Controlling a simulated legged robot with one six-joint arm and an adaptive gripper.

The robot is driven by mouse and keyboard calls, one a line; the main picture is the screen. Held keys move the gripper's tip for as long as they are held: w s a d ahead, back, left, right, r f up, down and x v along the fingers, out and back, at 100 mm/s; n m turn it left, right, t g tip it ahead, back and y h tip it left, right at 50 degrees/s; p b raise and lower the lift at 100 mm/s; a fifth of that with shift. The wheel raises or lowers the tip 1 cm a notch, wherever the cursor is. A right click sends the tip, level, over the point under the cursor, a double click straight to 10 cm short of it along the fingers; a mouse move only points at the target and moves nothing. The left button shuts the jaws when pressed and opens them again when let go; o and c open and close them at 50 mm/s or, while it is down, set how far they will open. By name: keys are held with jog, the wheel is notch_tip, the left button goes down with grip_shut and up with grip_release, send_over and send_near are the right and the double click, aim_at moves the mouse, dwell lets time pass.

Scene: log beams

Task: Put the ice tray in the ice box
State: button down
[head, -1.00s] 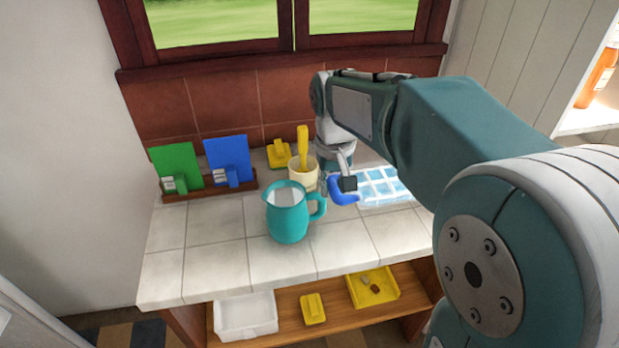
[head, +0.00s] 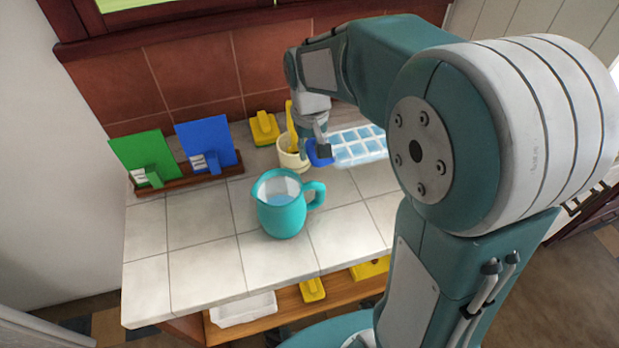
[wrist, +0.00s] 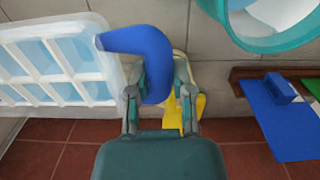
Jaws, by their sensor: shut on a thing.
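The ice tray (head: 362,147) is pale with light-blue compartments and a curved blue handle. It is at the back right of the tiled counter, partly behind my arm in the head view. In the wrist view the tray (wrist: 60,68) fills the left side. My gripper (wrist: 158,92) is shut on its blue handle (wrist: 140,45); in the head view my gripper (head: 322,152) is beside the cream cup. I cannot tell whether the tray touches the counter. No ice box can be made out for certain.
A teal jug (head: 283,203) stands mid-counter, near the tray. A cream cup (head: 293,153) with a yellow utensil is close to the handle. Green and blue boards (head: 207,146) stand back left. A white bin (head: 243,309) is below. The front-left counter (head: 200,260) is clear.

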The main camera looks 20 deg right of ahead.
notch_tip(320, 180, down, 11)
dwell(0.4)
jog(key=c, duration=0.5)
grip_release()
jog(key=shift+f, duration=0.1)
